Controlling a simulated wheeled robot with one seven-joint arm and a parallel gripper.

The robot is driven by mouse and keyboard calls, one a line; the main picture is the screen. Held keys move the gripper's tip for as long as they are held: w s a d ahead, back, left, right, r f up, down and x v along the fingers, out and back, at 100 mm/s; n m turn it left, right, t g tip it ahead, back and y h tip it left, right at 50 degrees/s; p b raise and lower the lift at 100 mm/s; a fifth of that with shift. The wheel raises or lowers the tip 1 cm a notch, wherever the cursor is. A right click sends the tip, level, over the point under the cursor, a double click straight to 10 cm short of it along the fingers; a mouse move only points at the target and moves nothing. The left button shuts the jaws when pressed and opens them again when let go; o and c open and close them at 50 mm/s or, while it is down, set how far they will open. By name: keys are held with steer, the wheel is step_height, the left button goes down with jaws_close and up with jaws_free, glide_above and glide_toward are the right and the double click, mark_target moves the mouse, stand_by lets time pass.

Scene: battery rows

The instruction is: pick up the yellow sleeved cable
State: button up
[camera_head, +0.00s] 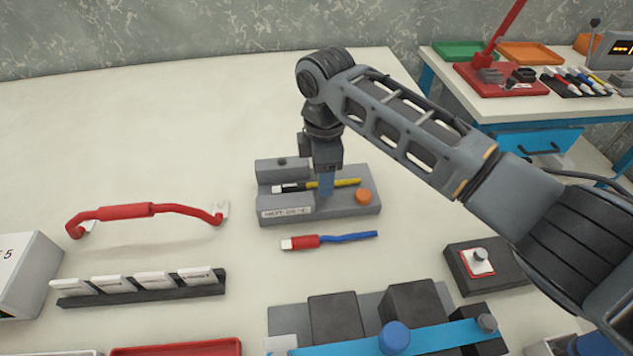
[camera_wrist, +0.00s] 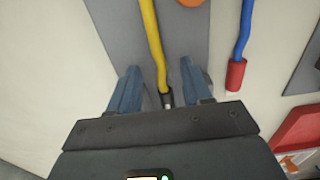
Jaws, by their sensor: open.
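The yellow sleeved cable (camera_head: 346,182) lies in a grey holder (camera_head: 340,206) on the table, with a black and white connector at its left end. In the wrist view the yellow cable (camera_wrist: 152,40) runs down between my blue fingers to its dark connector end. My gripper (camera_head: 326,187) points down over the holder, its fingers at the cable's middle in the head view. The fingers (camera_wrist: 160,85) are open, one on each side of the cable. The picture does not show clearly whether they touch it. Part of the cable is hidden behind a finger.
A blue cable with a red connector (camera_head: 305,242) lies just in front of the holder. An orange button (camera_head: 363,196) sits on the holder's right end. A red handle (camera_head: 127,211) stands at the left. A blue-barred fixture (camera_head: 440,336) is at the front. The table's back left is clear.

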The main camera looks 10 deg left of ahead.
steer(key=shift+f, duration=0.35)
steer(key=shift+c, duration=0.2)
jaws_close()
